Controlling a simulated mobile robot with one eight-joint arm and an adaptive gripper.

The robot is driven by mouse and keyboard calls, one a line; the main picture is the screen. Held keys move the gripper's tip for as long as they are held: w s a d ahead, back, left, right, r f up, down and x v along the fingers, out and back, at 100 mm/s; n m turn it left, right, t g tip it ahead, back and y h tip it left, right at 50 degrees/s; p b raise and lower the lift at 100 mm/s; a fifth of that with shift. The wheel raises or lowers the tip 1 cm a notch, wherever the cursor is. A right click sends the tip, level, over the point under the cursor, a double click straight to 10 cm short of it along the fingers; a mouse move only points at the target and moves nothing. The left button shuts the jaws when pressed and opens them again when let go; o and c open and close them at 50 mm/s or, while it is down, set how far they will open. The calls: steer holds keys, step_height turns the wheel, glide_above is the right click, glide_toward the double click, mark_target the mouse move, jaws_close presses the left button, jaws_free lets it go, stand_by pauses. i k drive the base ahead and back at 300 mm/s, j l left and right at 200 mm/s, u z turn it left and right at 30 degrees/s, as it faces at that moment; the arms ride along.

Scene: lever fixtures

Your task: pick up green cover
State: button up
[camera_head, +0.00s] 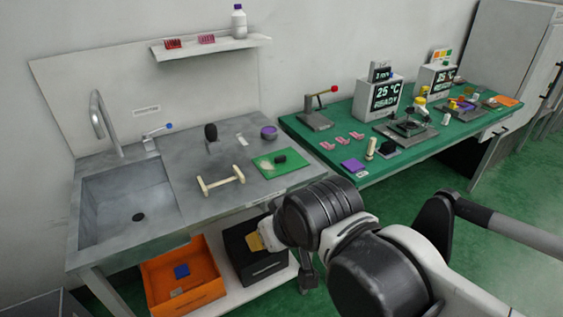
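A flat green rectangular piece (300,165), which looks like the green cover, lies on the grey sink counter near its right front edge. A small dark block or knob (280,158) sits on it, and a pale patch shows on its left part. My gripper (262,240) is at the end of my arm, low in front of the counter and below the green piece, apart from it. My own arm links partly hide the gripper, and its fingers are too unclear to tell open from shut.
An orange bin (203,292) and a black drawer box (240,248) stand below the counter. A green-topped bench (440,140) with instruments stands right.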

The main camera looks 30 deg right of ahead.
mark_target(276, 164)
steer(key=i+l, duration=0.2)
steer(key=l, duration=0.2)
steer(key=i+l, duration=0.15)
steer(key=l, duration=0.2)
steer(key=i+l, duration=0.2)
steer(key=l, duration=0.2)
